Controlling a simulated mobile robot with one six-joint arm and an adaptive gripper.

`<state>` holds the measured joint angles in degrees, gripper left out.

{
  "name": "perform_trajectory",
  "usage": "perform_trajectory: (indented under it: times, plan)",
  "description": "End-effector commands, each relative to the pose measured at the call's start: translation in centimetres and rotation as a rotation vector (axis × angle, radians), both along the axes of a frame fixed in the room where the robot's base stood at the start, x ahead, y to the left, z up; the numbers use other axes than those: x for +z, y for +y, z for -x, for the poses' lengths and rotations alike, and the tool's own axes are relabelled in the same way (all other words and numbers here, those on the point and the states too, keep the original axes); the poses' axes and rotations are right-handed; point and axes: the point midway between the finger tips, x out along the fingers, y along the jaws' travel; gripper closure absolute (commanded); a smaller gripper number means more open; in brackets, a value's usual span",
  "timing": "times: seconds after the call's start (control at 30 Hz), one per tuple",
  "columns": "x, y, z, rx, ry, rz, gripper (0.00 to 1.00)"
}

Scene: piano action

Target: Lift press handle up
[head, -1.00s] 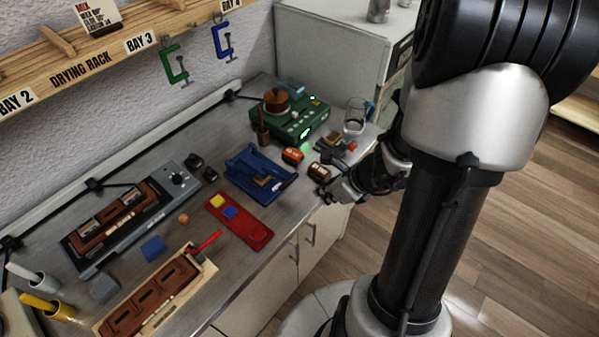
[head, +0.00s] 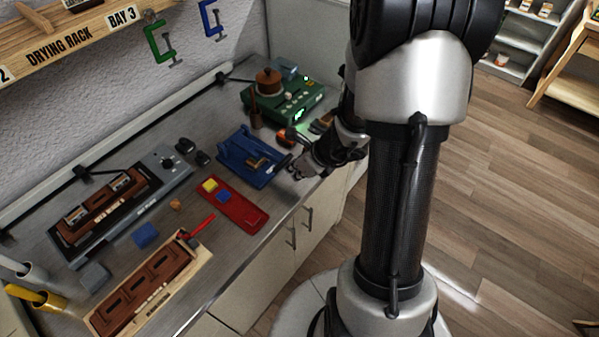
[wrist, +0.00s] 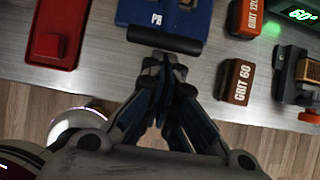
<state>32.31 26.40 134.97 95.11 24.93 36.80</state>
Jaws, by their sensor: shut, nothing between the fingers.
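The blue press (head: 240,150) stands on the metal bench, with a small brown block on it. In the wrist view its blue plate (wrist: 135,14) is at the top, with partly cut-off lettering. The black press handle (wrist: 164,39) is a dark bar across the plate's front edge. My gripper (wrist: 164,58) is shut and empty, its fingertips just below the handle in the picture. Whether they touch it I cannot tell. In the head view my gripper (head: 298,168) is at the press's front right corner, near the bench edge.
A red tray (head: 245,214) lies left of the press. An orange grit block (wrist: 243,17) and a brown grit 60 block (wrist: 236,82) sit to the right. A green device (head: 300,98) is behind. Open floor lies in front of the bench.

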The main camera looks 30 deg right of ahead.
Motion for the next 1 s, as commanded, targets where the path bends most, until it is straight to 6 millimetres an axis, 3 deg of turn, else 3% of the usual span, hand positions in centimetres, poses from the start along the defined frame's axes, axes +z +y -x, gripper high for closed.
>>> perform_trajectory:
  times: [1.0]
  plan:
    - [2.1, 0.1, 0.7, 0.001, 0.072, 0.026, 1.00]
